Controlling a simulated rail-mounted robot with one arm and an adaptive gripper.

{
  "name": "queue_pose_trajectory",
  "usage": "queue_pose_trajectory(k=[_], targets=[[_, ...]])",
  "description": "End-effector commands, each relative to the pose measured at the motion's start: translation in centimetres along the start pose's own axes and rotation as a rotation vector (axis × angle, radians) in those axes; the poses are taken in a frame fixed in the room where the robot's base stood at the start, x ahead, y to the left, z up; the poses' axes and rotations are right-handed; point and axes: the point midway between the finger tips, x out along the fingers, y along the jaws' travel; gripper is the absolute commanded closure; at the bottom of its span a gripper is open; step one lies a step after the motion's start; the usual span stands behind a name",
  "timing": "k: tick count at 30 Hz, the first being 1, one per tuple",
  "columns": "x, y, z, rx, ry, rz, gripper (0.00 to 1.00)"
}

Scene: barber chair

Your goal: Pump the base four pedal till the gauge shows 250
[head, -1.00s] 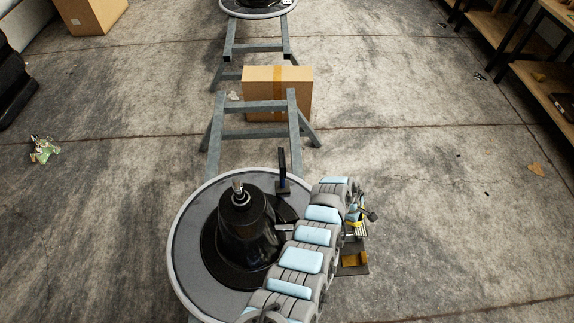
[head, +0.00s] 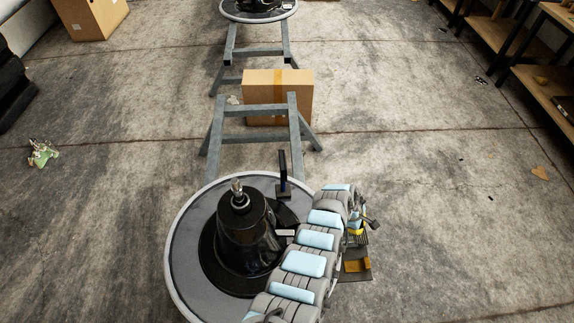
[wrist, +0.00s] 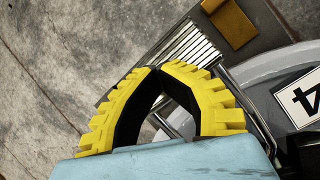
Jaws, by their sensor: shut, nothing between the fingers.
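The near round base (head: 185,245) carries a black cylinder (head: 243,235) with a metal stem on top. A white label with a black 4 (wrist: 306,97) lies on its rim in the wrist view. A ribbed metal pedal (wrist: 188,45) on a bent rod sticks out at the base's right side. My gripper (wrist: 156,72) is shut and empty, its yellow fingertips together over the pedal's near end; contact cannot be told. In the head view my gripper (head: 355,231) is mostly hidden by my arm. A dark upright piece (head: 283,172) stands on the base; no gauge reading is legible.
A grey plate with an orange-brown pad (head: 357,265) lies beside the pedal. A metal frame (head: 260,137) runs back from the base, with a cardboard box (head: 300,98) there. Another round base (head: 258,17) stands farther back.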

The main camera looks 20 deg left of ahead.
Motion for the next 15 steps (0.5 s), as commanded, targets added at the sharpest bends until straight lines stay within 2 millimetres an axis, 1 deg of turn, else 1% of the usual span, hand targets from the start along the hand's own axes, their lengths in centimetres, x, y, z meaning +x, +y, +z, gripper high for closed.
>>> queue_pose_trajectory(k=[1, 15], targets=[[0.4, -0.3, -0.1, -0.001, 0.0, -0.005, 1.0], [1.7, -0.7, -0.7, 0.0, -0.001, -0.005, 1.0]])
